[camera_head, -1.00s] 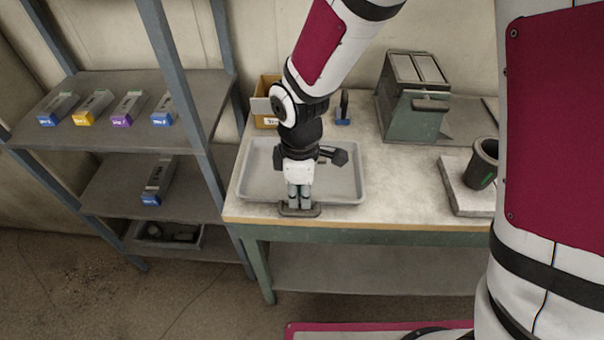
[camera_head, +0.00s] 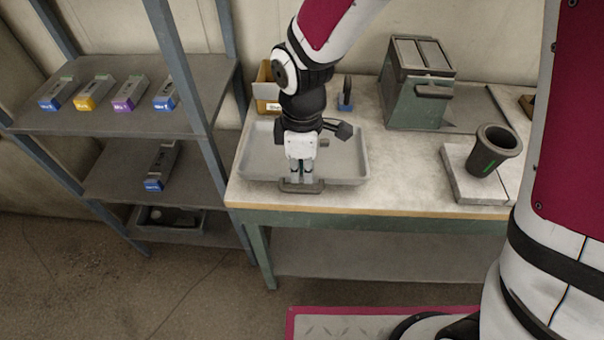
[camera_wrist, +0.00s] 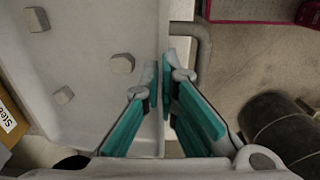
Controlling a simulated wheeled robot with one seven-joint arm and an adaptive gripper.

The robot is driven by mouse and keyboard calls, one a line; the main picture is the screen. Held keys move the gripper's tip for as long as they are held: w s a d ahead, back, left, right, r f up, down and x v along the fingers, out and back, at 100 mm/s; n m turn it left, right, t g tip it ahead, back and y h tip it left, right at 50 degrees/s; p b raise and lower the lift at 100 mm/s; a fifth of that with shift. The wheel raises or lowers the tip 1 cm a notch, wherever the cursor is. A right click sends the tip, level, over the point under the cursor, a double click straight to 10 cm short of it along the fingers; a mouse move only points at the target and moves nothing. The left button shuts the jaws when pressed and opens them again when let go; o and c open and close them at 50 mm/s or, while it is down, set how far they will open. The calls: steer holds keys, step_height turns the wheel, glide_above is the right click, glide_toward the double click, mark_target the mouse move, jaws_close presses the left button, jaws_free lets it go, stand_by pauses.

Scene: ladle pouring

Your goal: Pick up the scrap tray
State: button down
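The scrap tray (camera_head: 355,165) is a shallow grey tray at the left end of the workbench, with a dark handle (camera_head: 301,187) on its front side. In the wrist view, the teal-padded fingers (camera_wrist: 169,75) are close together at the handle (camera_wrist: 204,40), beside the tray's wall. Several small hexagonal pieces (camera_wrist: 122,63) lie in the tray. My wrist hides part of the tray in the head view. The tray seems slightly raised; its clearance is hard to tell.
The workbench (camera_head: 400,190) holds a yellow box (camera_head: 265,90) behind the tray, a green machine (camera_head: 418,95) and a dark cup (camera_head: 497,150) on a pale block (camera_head: 458,180). A shelf rack (camera_head: 130,120) with several labelled ingots stands close to the left. Bench space right of the tray is clear.

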steer(key=shift+r, duration=0.45)
steer(key=s+d+r+p, duration=0.1)
steer(key=s+d, duration=0.1)
steer(key=s, duration=1.1)
steer(key=shift+s+d+r+p, duration=0.15)
steer(key=shift+r+p, duration=0.05)
steer(key=shift+p, duration=0.2)
steer(key=shift+s+r+p, duration=0.1)
steer(key=shift+r+p, duration=0.1)
steer(key=shift+p, duration=1.05)
